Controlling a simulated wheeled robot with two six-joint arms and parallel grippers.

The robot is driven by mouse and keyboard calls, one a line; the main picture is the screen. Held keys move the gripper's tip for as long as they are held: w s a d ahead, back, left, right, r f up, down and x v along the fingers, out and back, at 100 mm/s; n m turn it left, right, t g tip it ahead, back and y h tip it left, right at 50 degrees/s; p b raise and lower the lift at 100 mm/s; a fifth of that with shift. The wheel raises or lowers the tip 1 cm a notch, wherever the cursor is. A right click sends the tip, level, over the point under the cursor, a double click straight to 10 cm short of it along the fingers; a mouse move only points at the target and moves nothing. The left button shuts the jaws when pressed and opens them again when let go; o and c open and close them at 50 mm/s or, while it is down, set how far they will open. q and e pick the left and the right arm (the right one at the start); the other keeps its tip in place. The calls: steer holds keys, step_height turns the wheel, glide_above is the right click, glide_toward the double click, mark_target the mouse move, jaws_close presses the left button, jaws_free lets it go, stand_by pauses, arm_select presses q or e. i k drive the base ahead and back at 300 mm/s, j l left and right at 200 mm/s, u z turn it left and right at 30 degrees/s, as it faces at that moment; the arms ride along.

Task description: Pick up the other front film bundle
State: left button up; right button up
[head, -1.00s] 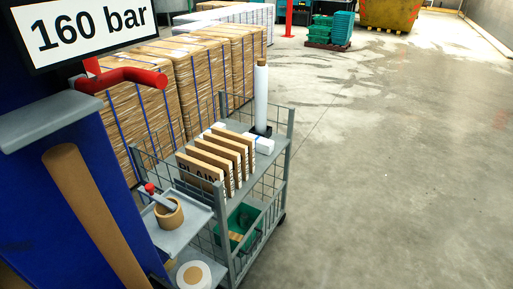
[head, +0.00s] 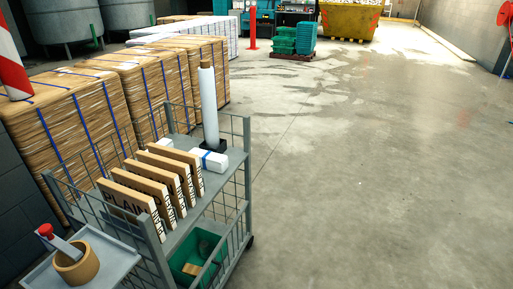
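I cannot make out for sure which thing is a front film bundle. Neither of my grippers is in view.
Several cardboard pieces with black lettering (head: 128,203) stand in a row on the cart. A tape roll (head: 76,265) sits on its side tray, and a green bin (head: 192,262) is below. Strapped brown bales (head: 80,125) stand behind. The concrete floor (head: 370,170) at right is open.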

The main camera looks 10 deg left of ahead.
mark_target(209, 159)
steer(key=i+l+z, duration=0.2)
steer(key=i, duration=0.75)
steer(key=i+l+z, duration=0.2)
steer(key=i, duration=0.75)
steer(key=i+u, duration=0.45)
steer(key=i+l+u, duration=0.2)
steer(key=u, duration=0.2)
steer(key=i+l+u, duration=0.3)
steer(key=u, duration=0.15)
steer(key=i+l+u, duration=0.4)
steer(key=k+j, duration=0.05)
steer(key=k, duration=0.05)
